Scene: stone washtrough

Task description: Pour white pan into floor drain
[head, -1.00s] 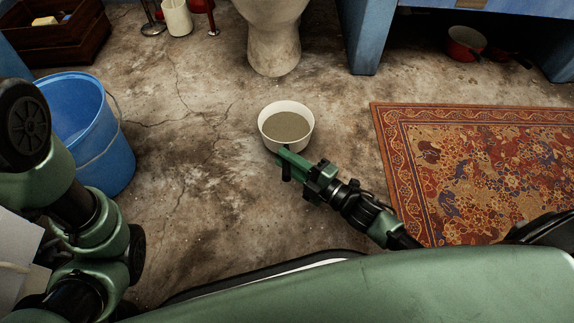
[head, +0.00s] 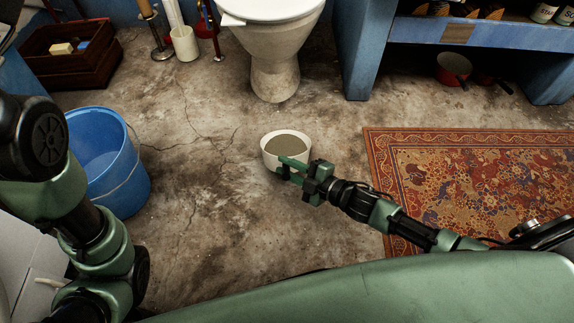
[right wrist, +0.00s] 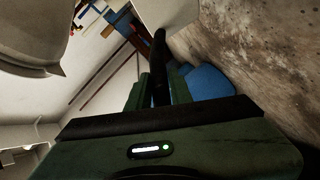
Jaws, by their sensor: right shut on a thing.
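The white pan (head: 272,160) is a round white vessel with a murky grey-brown fill, near the middle of the head view, in front of the toilet. It looks about level; I cannot tell how high above the floor it is. My right gripper (head: 285,169) is at its near side. In the right wrist view the fingers (right wrist: 153,90) are shut on a dark handle (right wrist: 159,50) that runs to the white pan (right wrist: 168,12). The floor drain does not show in either view. My left arm shows at the left, but its gripper is out of view.
A blue bucket (head: 110,165) stands at the left. The toilet (head: 275,50) is behind the pan. A patterned rug (head: 470,190) covers the right. A red pan (head: 453,69) lies under the blue shelf (head: 490,34). A wooden crate (head: 75,73) is at the back left. Bare floor lies between bucket and pan.

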